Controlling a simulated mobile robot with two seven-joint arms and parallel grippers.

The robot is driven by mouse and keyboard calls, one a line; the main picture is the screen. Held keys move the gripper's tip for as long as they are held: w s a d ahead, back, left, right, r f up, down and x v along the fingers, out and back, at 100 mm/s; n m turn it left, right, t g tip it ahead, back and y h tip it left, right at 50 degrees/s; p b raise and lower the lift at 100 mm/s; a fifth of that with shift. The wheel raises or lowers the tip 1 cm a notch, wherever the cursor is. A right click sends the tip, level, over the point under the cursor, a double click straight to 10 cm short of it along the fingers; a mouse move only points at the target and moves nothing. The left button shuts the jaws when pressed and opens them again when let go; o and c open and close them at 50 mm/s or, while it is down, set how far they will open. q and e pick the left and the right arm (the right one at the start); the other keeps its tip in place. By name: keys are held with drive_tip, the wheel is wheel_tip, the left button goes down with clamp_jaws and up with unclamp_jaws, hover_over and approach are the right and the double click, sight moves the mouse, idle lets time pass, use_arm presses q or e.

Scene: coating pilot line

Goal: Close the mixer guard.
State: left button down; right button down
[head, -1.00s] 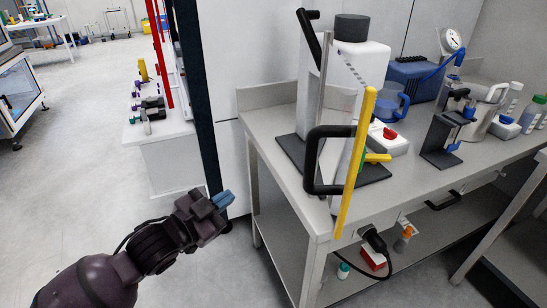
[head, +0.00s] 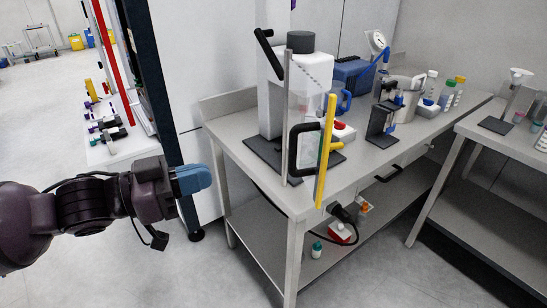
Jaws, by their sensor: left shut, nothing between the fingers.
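The mixer guard (head: 306,110) is a clear panel with a yellow edge strip and a black D-shaped handle (head: 293,148). It stands swung out from the mixer (head: 272,108) toward the table's front edge, so it is open. The mixer has a white column, a dark base plate and a black lever at the top. My left gripper (head: 207,178), with blue fingertips, is shut and empty, left of the table and apart from the handle. My right gripper is not in view.
The steel table (head: 350,170) also carries a blue box (head: 352,76), a dark stand (head: 383,118) and several bottles. A dark post (head: 165,110) stands just behind my left gripper. A second bench (head: 500,150) is at the right. Floor between the benches is clear.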

use_arm(q)
drive_tip(key=x, duration=1.4)
drive_tip(key=shift+p, duration=0.4)
drive_tip(key=shift+w+d, duration=0.1)
